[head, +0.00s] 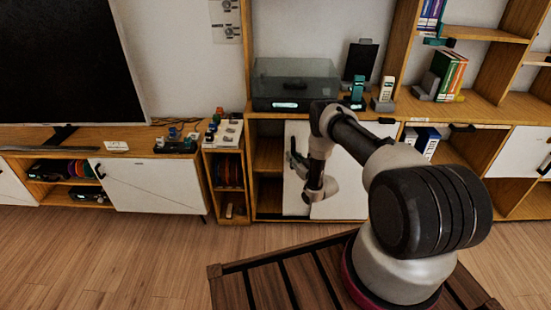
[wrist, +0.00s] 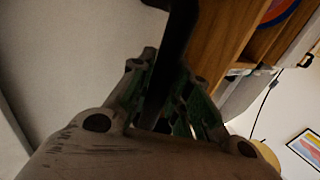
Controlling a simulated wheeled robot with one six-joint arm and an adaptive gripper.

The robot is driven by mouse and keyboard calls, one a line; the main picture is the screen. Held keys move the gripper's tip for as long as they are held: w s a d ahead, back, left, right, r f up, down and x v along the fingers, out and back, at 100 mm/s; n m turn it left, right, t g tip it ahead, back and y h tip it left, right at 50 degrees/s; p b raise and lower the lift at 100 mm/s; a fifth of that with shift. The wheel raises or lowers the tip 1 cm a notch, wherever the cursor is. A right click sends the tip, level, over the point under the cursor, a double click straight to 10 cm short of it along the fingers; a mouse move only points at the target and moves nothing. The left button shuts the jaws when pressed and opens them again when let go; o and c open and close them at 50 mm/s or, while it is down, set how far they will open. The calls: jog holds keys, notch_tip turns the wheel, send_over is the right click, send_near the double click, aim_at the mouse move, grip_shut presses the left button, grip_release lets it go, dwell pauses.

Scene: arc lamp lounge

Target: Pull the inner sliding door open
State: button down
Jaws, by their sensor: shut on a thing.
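The inner sliding door (head: 296,134) is a white panel in the low wooden cabinet under the turntable. Beside it on the right is another white door panel (head: 345,190), partly hidden by my arm. An open shelf bay shows to the left of the inner door. My gripper (head: 294,162) is at the front of the inner door. In the wrist view, my gripper (wrist: 168,90) is shut on a black bar handle (wrist: 177,45), with a finger on each side of it. A pale panel (wrist: 75,60) fills the left of that view. The head view shows little of the handle.
A turntable with a smoky lid (head: 295,70) stands on the cabinet top, with small stands (head: 384,95) to its right. A narrow shelf unit (head: 228,170) and a TV cabinet (head: 150,190) stand to the left. Wooden floor (head: 120,250) is clear in front of them.

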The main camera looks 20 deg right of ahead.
jog(key=s+d, duration=0.2)
jog(key=d, duration=0.5)
jog(key=shift+s+d, duration=0.2)
jog(key=shift+d, duration=0.05)
jog(key=c, duration=1.3)
grip_release()
jog(key=shift+s, duration=0.1)
jog(key=v, duration=1.1)
jog(key=shift+s+d, duration=0.1)
jog(key=shift+s, duration=0.3)
